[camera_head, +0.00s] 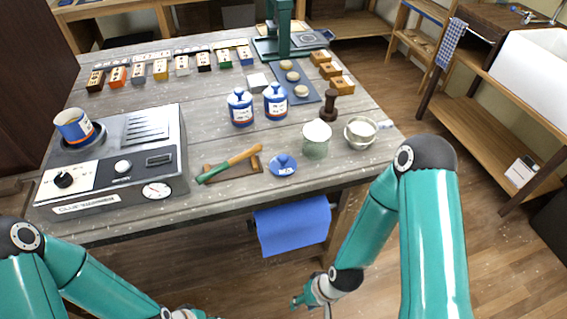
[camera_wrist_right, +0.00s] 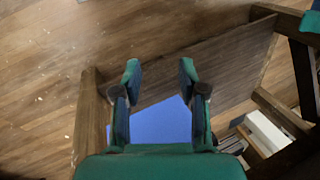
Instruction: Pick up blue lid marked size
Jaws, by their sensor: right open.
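The blue lid (camera_head: 283,165) with a knob and pale lettering lies on the grey wooden table (camera_head: 225,215) near its front edge in the head view. My right gripper (camera_head: 312,300) is below and in front of the table edge, apart from the lid. In the right wrist view its two fingers (camera_wrist_right: 159,75) are spread with nothing between them; the lid is not seen there. My left gripper (camera_head: 190,314) is only partly in view at the bottom edge of the head view, and its fingers are not shown clearly.
A green-handled tool (camera_head: 230,164) lies left of the lid. A blue cloth (camera_head: 293,225) hangs below the table edge, also in the wrist view (camera_wrist_right: 162,122).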

